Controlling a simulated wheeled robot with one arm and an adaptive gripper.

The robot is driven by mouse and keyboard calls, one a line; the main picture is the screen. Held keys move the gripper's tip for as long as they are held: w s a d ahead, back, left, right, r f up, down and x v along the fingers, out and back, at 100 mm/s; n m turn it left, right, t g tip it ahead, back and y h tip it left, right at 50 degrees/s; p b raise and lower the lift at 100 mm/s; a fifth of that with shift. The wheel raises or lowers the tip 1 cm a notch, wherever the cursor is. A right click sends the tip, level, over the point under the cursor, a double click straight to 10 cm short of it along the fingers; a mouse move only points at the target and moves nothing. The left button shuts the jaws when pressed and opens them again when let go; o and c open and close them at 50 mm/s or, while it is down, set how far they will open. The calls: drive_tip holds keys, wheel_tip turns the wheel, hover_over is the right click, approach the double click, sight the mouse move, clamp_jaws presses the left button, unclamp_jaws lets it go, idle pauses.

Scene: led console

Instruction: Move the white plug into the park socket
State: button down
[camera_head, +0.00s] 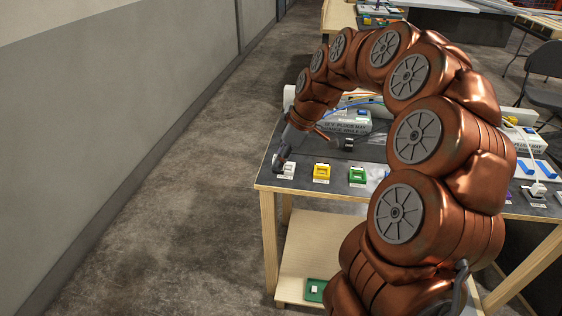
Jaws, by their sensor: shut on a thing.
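My gripper (281,160) points down over the left front corner of the console table. Its jaws are closed on a small pale thing that looks like the white plug, mostly hidden by the fingers. A white socket block (288,171) sits right beside the fingertips. I cannot tell whether the plug is seated or lifted. A black block (349,144), possibly the park socket, stands behind the row; its label is not readable. A white plug-like piece with a pale cable (538,188) stands at the far right.
A yellow socket (322,173) and a green socket (357,176) stand right of the white one. A labelled grey box (345,122) with blue cable stands behind. My arm hides the table's middle. A green item (316,290) lies on the lower shelf.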

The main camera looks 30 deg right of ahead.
drive_tip(key=w+d+p, duration=0.1)
drive_tip(key=w+d, duration=0.7)
drive_tip(key=w, duration=0.3)
drive_tip(key=shift+d, duration=0.2)
drive_tip(key=shift+f+b, duration=2.35)
drive_tip(key=shift+f, duration=1.65)
drive_tip(key=shift+f+b, duration=1.35)
drive_tip(key=shift+f, duration=0.15)
drive_tip(key=c, duration=0.8)
unclamp_jaws()
drive_tip(key=shift+o, duration=0.4)
